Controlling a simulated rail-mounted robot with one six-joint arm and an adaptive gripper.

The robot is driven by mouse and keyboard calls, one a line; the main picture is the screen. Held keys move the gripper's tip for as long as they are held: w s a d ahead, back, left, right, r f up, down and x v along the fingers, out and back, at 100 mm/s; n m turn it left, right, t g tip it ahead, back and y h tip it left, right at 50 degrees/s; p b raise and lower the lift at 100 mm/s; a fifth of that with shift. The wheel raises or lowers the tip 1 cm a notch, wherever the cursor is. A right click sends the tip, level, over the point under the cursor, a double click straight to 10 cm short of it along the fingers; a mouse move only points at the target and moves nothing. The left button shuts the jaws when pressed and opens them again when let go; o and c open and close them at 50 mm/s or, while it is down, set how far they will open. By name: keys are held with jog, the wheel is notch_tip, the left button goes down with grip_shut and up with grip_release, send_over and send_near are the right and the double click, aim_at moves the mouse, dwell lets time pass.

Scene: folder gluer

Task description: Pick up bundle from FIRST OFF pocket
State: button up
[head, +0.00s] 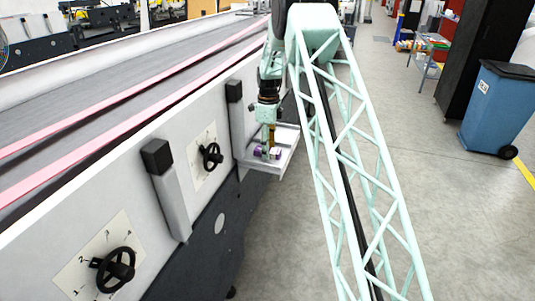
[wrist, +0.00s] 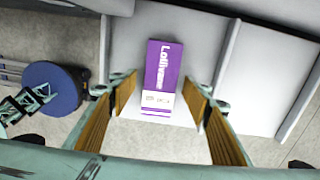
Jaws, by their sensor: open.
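The bundle is a purple and white carton (wrist: 163,75) with white lettering, lying in a white pocket of a small tray (wrist: 205,45) on the machine's side. In the head view the bundle (head: 259,152) is a small purple patch below my gripper (head: 268,140). In the wrist view my gripper (wrist: 160,105) is open, with one tan-padded finger on each side of the carton. The fingers look apart from it, with a gap on both sides. I cannot tell how far the fingertips are above the pocket floor. No pocket label is readable.
The white tray (head: 284,159) has a divider and an empty pocket (wrist: 268,75) to the right in the wrist view. The machine side (head: 205,190) carries black handwheels (head: 113,270). A blue bin (head: 498,108) stands far right. The floor between is clear.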

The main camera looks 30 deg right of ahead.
jog(key=c, duration=0.9)
jog(key=shift+r, duration=0.15)
jog(key=shift+c, duration=0.2)
jog(key=shift+r, duration=1.7)
jog(key=s+a, duration=0.4)
jog(key=s, duration=0.2)
jog(key=s+a+r+b, duration=0.1)
jog(key=s+a, duration=0.3)
jog(key=s, duration=0.3)
jog(key=shift+s+a+r, duration=0.15)
jog(key=shift+s+a, duration=0.15)
